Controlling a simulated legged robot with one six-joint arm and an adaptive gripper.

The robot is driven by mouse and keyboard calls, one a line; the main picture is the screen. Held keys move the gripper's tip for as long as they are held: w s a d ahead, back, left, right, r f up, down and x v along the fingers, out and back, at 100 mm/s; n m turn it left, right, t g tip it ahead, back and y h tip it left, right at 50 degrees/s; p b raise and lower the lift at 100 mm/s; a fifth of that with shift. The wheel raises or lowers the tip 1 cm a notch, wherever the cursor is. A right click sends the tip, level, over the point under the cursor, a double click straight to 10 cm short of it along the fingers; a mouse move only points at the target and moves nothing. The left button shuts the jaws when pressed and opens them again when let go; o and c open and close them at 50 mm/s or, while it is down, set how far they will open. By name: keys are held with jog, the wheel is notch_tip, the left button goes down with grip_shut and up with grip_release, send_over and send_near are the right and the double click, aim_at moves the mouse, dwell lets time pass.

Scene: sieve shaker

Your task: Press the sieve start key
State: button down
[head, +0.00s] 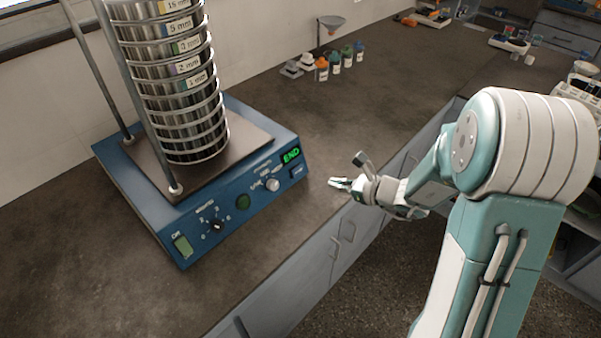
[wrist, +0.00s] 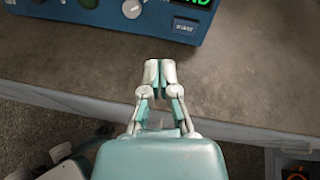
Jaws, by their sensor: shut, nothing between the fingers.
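The sieve shaker (head: 130,207) is a blue box on the bench with a tall stack of steel sieves (head: 180,90) on it. Its start key (head: 298,171) is a small dark blue key at the right end of the front panel. The key also shows in the wrist view (wrist: 185,26), with a pale label. Above it a green display (head: 291,155) reads END. My gripper (head: 336,183) is shut and empty, its fingertips together. It is in front of and right of the key, apart from the panel. In the wrist view the fingertips (wrist: 160,68) are below and slightly left of the key.
Beside the key are a pale knob (head: 272,185) and a round green button (head: 242,202). A lit green switch (head: 183,246) is at the panel's left end. Small bottles (head: 335,66) stand farther back. The bench (head: 300,115) near the panel is clear.

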aim_at(299, 171)
jog(key=w+f+m, duration=0.1)
jog(key=d+f+m+t, duration=0.1)
jog(key=w+d+f+m, duration=0.1)
jog(key=shift+w+f+t+h, duration=0.25)
jog(key=shift+w+t+h, duration=0.05)
jog(key=shift+h, duration=0.1)
jog(key=shift+a, duration=0.1)
jog(key=x, duration=1.4)
